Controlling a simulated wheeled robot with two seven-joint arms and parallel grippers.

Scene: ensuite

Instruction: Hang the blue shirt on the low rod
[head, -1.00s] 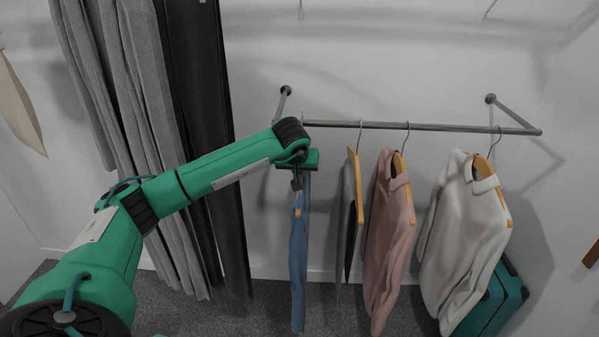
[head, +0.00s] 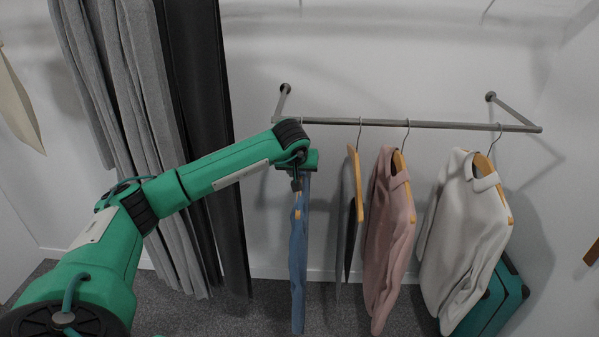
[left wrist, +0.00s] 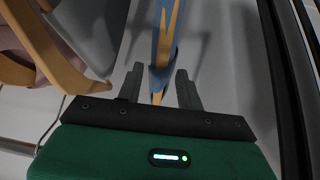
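The blue shirt (head: 298,262) hangs edge-on on a wooden hanger (head: 298,205) below the left end of the low rod (head: 440,126). My left gripper (head: 297,184) is at the top of this hanger, just below the rod. In the left wrist view, the left gripper's fingers (left wrist: 160,88) stand apart, one on each side of the hanger and blue shirt (left wrist: 163,52), with gaps showing. The hanger's hook is mostly hidden by my gripper, so its seat on the rod is hard to see. My right gripper is not in view.
A grey garment (head: 345,215), a pink shirt (head: 389,240) and a white shirt (head: 465,235) hang farther right on the rod. Grey curtains (head: 130,130) and a dark panel (head: 205,150) are at the left. A teal suitcase (head: 498,305) stands at lower right.

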